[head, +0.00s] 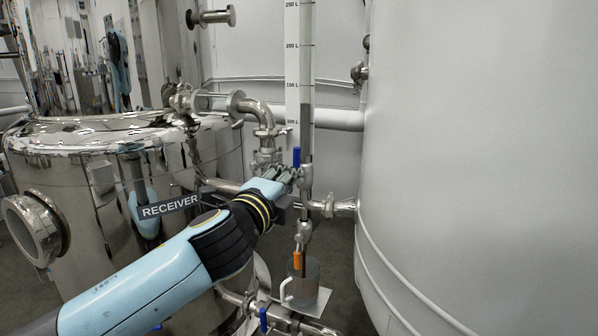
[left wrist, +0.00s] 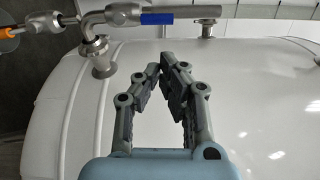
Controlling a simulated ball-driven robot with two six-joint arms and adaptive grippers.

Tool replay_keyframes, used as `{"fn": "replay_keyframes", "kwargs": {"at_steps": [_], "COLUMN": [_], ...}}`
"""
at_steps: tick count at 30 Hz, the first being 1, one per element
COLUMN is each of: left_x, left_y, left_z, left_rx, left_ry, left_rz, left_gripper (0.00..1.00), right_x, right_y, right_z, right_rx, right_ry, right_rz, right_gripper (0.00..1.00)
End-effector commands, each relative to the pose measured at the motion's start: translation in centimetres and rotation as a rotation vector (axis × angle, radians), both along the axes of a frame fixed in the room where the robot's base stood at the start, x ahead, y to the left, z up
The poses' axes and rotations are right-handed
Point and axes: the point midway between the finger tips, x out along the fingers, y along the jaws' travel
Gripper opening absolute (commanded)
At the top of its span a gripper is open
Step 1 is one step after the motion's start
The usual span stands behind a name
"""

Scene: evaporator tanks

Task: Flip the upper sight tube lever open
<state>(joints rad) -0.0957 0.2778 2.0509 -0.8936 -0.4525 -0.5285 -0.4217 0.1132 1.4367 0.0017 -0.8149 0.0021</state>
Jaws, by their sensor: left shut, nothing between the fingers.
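The sight tube (head: 307,85) with its litre scale stands upright in the head view. A blue lever (head: 297,157) points up at the valve near its lower end. In the left wrist view, the blue lever (left wrist: 157,18) lies beyond the fingertips, near the top edge. An orange lever (head: 297,258) is on the lower valve; it also shows in the left wrist view (left wrist: 12,32). My left gripper (head: 288,174) is beside the valve, just below the blue lever. Its fingers (left wrist: 163,62) meet at the tips and hold nothing. My right gripper is out of view.
A large pale tank (head: 480,150) fills the right. The steel receiver tank (head: 90,160) stands at left, labelled RECEIVER (head: 170,206). A clear jug (head: 303,283) stands under the lower valve. Another blue lever (head: 263,318) is at the bottom. A curved pipe (head: 257,110) is behind my gripper.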

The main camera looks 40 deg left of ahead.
Motion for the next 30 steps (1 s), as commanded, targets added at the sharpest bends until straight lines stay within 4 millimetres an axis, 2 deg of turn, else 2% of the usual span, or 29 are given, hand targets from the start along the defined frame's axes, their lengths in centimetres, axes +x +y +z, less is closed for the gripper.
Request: {"fn": "replay_keyframes", "kwargs": {"at_steps": [3,7,30], "left_x": [-1.6,-2.5,-2.6], "left_y": [-0.5,-0.7,-0.7], "left_z": [-0.1,-0.1,0.0], "left_rx": [-0.001,0.0,0.001], "left_ry": [0.002,0.001,0.0], "left_rz": [0.0,0.0,0.0], "left_gripper": [0.0,0.0,0.0], "right_x": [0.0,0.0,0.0], "right_y": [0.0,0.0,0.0], "right_z": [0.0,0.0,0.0], "right_rx": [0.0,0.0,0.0], "right_ry": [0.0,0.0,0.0], "right_rz": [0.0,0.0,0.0], "right_gripper": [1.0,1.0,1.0]}}
